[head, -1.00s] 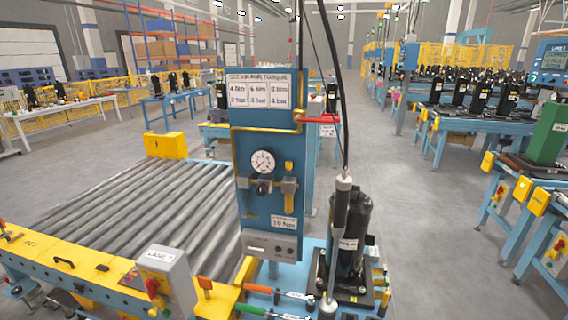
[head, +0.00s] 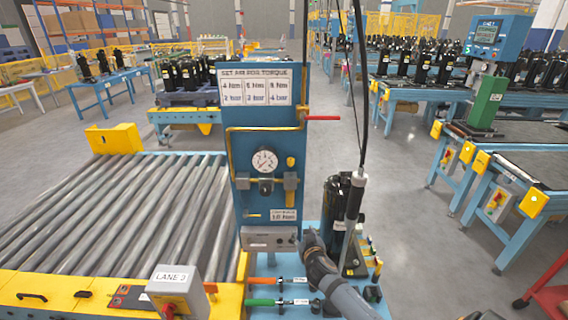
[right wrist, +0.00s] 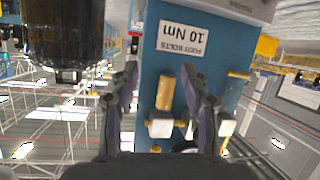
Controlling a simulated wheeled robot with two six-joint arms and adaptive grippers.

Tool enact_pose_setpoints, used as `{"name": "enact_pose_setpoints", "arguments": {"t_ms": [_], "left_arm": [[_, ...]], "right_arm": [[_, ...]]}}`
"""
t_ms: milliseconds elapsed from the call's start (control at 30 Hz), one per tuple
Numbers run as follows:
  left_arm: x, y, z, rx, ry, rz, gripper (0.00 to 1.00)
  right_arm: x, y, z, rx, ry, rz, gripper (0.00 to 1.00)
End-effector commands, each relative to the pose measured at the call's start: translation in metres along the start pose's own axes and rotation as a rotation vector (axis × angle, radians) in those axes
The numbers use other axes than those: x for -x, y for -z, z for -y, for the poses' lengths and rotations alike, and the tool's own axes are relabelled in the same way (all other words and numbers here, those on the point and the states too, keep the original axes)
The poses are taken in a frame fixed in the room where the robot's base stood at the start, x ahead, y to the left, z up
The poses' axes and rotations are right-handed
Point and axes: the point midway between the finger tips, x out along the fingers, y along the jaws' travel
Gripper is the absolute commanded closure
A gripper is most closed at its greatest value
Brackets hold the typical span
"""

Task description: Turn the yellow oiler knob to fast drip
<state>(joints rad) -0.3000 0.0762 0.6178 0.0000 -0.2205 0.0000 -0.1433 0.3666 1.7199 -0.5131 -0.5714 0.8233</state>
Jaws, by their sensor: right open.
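The blue panel (head: 267,125) carries a round gauge (head: 265,160). A small yellow oiler knob (head: 290,162) sits at the gauge's right, on top of a grey body (head: 290,182). My right gripper (head: 309,236) is low at the panel's right side, below the knob and apart from it. In the right wrist view the panel appears upside down. My open right gripper (right wrist: 160,78) has its fingers on either side of a brass-coloured cylinder (right wrist: 166,92) in the picture; contact cannot be told. A yellow end (right wrist: 154,150) shows beyond the white body there, partly cut off. My left gripper is not visible.
A black compressor (head: 331,196) stands right of the panel, close to my right arm, with a hanging tool (head: 354,195) before it. A red lever (head: 322,118) juts from the panel's right edge. A roller conveyor (head: 120,215) fills the left.

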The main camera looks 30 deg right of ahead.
Motion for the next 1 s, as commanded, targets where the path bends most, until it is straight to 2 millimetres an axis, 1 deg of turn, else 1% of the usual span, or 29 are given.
{"name": "enact_pose_setpoints", "arguments": {"t_ms": [33,67,100,200,233,300,367,433,567,667,800,900,1000], "left_arm": [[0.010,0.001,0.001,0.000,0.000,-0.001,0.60],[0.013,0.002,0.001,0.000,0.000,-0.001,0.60],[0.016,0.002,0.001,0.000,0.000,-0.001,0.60],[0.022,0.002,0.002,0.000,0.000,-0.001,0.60],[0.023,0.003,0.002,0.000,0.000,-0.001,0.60],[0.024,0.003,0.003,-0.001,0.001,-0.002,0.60],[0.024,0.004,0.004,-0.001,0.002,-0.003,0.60],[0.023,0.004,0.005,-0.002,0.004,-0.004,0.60],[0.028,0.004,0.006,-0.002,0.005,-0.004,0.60],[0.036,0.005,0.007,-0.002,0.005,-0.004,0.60],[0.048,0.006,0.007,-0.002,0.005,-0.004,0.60],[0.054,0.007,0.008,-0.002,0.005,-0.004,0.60],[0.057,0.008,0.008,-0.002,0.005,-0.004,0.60]], "right_arm": [[0.011,0.051,-0.001,-0.025,-0.003,-0.075,0.53],[0.017,0.076,-0.002,-0.044,-0.006,-0.116,0.53],[0.027,0.108,-0.002,-0.069,-0.008,-0.173,0.53],[0.052,0.170,-0.003,-0.122,-0.008,-0.285,0.53],[0.058,0.182,-0.004,-0.134,-0.008,-0.308,0.53],[0.067,0.200,-0.004,-0.154,-0.007,-0.344,0.53],[0.070,0.206,-0.004,-0.162,-0.006,-0.358,0.53],[0.071,0.207,-0.004,-0.165,-0.006,-0.361,0.53],[0.063,0.211,-0.005,-0.164,-0.008,-0.360,0.53],[0.048,0.219,-0.006,-0.165,-0.008,-0.359,0.53],[0.018,0.231,-0.006,-0.165,-0.007,-0.358,0.53],[0.000,0.236,-0.007,-0.165,-0.007,-0.358,0.53],[-0.015,0.240,-0.008,-0.163,-0.008,-0.358,0.53]]}}
